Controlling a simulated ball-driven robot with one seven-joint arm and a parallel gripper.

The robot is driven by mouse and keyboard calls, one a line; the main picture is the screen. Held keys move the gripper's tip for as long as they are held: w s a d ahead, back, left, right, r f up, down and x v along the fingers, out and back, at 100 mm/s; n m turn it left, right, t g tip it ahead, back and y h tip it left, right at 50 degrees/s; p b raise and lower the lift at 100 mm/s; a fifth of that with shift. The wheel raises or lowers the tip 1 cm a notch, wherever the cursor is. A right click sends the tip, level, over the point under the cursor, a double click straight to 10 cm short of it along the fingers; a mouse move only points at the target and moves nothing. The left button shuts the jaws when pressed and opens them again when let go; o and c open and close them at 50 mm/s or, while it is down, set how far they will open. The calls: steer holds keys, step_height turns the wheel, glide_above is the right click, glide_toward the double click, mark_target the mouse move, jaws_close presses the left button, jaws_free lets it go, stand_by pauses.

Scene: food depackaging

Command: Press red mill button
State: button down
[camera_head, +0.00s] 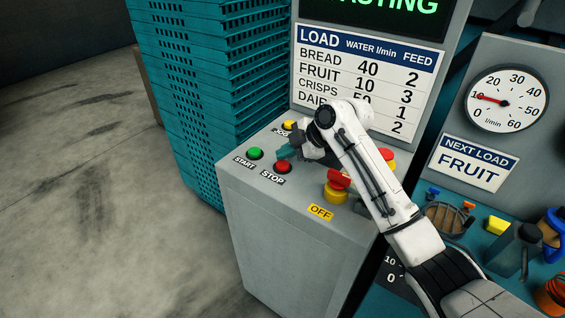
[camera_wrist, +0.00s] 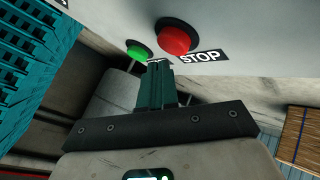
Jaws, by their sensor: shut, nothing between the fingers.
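The red button (camera_head: 283,166) labelled STOP sits on the sloped top of a grey control cabinet (camera_head: 270,225). It also shows in the wrist view (camera_wrist: 174,38), upper middle, with its label at its right. My gripper (camera_head: 286,153) is shut and empty, just above and behind the red button in the head view. In the wrist view its teal fingers (camera_wrist: 157,72) point up toward the panel, with the tips just below the red button. I cannot tell whether they touch the panel. A green START button (camera_head: 255,153) lies left of the red one.
A yellow button (camera_head: 290,125) sits behind, partly hidden. A red-and-yellow emergency knob (camera_head: 338,185) with an OFF label stands right of the STOP button, beside my arm. Stacked teal crates (camera_head: 190,100) stand at left. A dial gauge (camera_head: 507,98) reads about 10.

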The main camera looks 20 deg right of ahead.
mark_target(286, 165)
steer(key=shift+r+p, duration=1.55)
steer(key=shift+r, duration=1)
